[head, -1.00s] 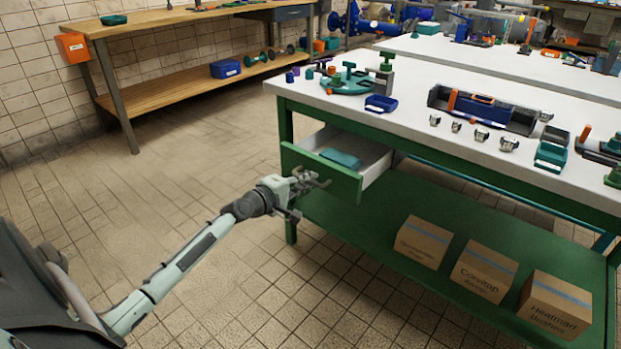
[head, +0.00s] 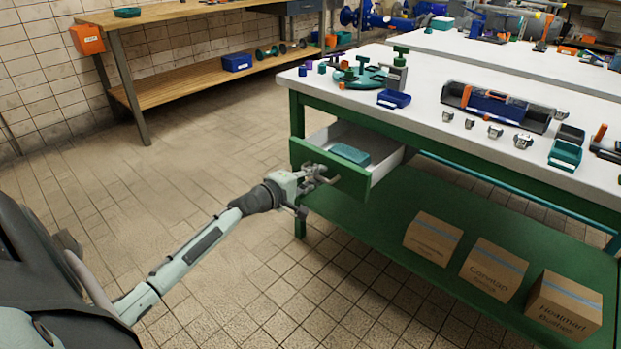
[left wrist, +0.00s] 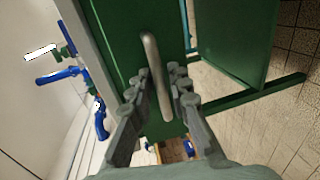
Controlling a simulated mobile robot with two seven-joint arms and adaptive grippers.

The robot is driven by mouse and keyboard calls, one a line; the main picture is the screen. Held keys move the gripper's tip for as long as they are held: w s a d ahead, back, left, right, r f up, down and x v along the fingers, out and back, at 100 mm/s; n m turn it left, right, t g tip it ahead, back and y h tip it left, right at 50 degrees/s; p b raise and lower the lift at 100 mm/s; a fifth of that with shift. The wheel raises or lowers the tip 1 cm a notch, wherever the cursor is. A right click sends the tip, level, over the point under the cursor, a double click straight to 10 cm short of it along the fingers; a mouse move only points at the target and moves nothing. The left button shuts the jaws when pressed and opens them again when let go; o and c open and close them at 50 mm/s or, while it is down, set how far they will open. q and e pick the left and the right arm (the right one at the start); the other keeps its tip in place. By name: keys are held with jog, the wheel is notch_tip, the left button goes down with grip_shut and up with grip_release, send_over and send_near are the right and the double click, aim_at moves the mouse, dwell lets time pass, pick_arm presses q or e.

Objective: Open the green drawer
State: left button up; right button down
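The green drawer (head: 328,170) under the near table is pulled partly out, and a teal box (head: 349,154) lies inside it. My left gripper (head: 330,174) is at the drawer front. In the left wrist view the metal bar handle (left wrist: 153,65) stands out from the green front (left wrist: 115,35). The fingers of my left gripper (left wrist: 161,80) are apart, one on each side of the handle, with a visible gap beside it. I cannot tell whether a finger touches the bar. My right gripper is not in view.
The white tabletop (head: 420,105) holds a green valve part (head: 360,77), a blue bin (head: 394,98) and a toolbox (head: 497,106). Cardboard boxes (head: 433,239) stand on the green lower shelf (head: 380,215). The tiled floor left of the drawer is clear. A wooden workbench (head: 180,12) stands behind.

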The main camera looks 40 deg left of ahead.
pick_arm(q)
jog(key=d+v, duration=0.1)
jog(key=v, duration=1)
jog(key=shift+s+a, duration=0.45)
jog(key=shift+r, duration=0.1)
jog(key=s+d+f+m+g+y, duration=0.1)
jog(key=s+d+f+m+g, duration=0.3)
jog(key=f, duration=0.5)
jog(key=s+d+f+m+g+y, duration=0.1)
jog(key=s+d+f+m+g, duration=0.3)
jog(key=s+d+f+m, duration=0.3)
jog(key=s+d+f+m+g, duration=0.4)
jog(key=s+d+f+m, duration=0.2)
jog(key=s+f, duration=0.3)
jog(key=shift+s+f+m+y, duration=0.4)
jog(key=shift+f+m, duration=0.45)
jog(key=shift+m, duration=0.05)
